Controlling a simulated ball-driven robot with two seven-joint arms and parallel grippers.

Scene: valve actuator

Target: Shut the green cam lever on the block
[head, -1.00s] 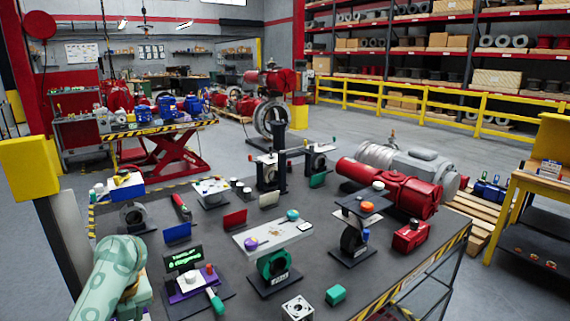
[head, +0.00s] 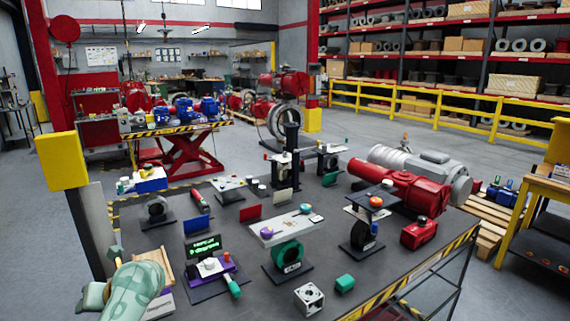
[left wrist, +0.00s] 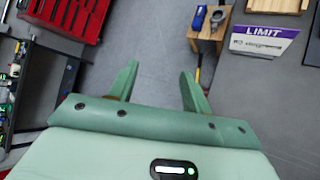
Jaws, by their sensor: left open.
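A green lever handle (head: 233,287) sticks out toward the front from a small device with a purple block (head: 213,271) on a dark base plate, near the table's front left. An orange-red knob (head: 226,258) and a pale part (head: 209,266) sit on top of it. My left arm comes in at the lower left of the head view, left of this device. In the left wrist view my left gripper (left wrist: 159,82) is open, with nothing between its fingers. The lever is not in that view. My right gripper is not in view.
In the left wrist view a wooden stand with a blue-handled tool (left wrist: 199,17) and a purple-white LIMIT plate (left wrist: 263,40) lie ahead.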

